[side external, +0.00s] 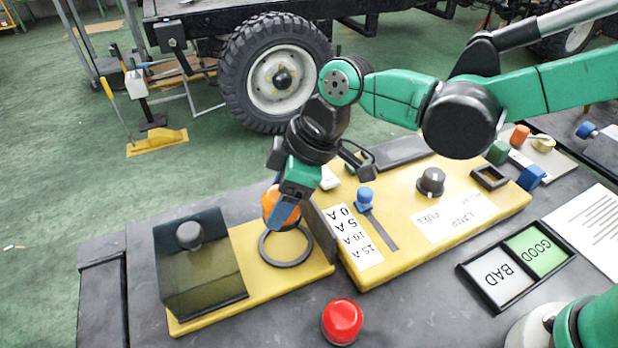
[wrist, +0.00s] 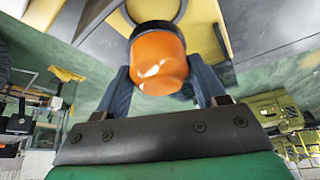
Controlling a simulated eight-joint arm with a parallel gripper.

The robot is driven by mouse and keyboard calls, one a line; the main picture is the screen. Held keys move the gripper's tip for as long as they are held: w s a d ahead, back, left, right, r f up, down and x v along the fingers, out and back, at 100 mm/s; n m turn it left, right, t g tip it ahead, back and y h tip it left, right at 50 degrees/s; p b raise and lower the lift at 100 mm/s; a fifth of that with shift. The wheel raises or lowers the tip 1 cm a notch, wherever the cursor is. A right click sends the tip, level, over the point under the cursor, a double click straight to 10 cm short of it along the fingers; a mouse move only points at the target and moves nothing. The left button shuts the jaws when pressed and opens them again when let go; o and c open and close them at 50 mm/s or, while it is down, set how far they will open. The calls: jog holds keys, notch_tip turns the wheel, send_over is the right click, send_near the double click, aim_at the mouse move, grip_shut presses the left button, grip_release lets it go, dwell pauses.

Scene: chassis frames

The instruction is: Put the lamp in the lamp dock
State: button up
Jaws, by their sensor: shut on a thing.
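An orange lamp (side external: 272,203) with a dark end is held between the blue fingers of my gripper (side external: 286,212). In the wrist view the lamp (wrist: 158,65) sits between both fingers of my gripper (wrist: 162,78), its dark end away from the palm. A flat black ring (side external: 264,254) lies on the yellow panel just below the lamp. It may be the lamp dock, but no label on it is readable. Part of the ring (wrist: 184,10) also shows past the lamp in the wrist view. I cannot tell whether the lamp touches the panel.
A dark translucent box (side external: 200,275) with a knob stands left of the ring. A dark upright plate (side external: 320,232) stands right of it. A red button (side external: 342,320) is in front. The raised yellow panel (side external: 405,235) carries a blue slider (side external: 365,197) and a black knob (side external: 431,181).

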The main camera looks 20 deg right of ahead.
jog(key=shift+f, duration=3.2)
jog(key=shift+f, duration=0.1)
jog(key=o, duration=1.3)
jog(key=v, duration=1.2)
jog(key=s+d+m+t+h, duration=0.1)
jog(key=d+m, duration=0.3)
jog(key=d, duration=0.2)
jog(key=s+d+m+t+h, duration=0.1)
jog(key=d+m+t+h, duration=0.1)
jog(key=d+m, duration=0.2)
jog(key=s+d+m+t+h, duration=0.1)
jog(key=d+m, duration=0.3)
jog(key=d, duration=0.5)
jog(key=shift+s+f+m+t, duration=0.15)
jog(key=shift+m+t, duration=0.25)
jog(key=shift+t, duration=0.2)
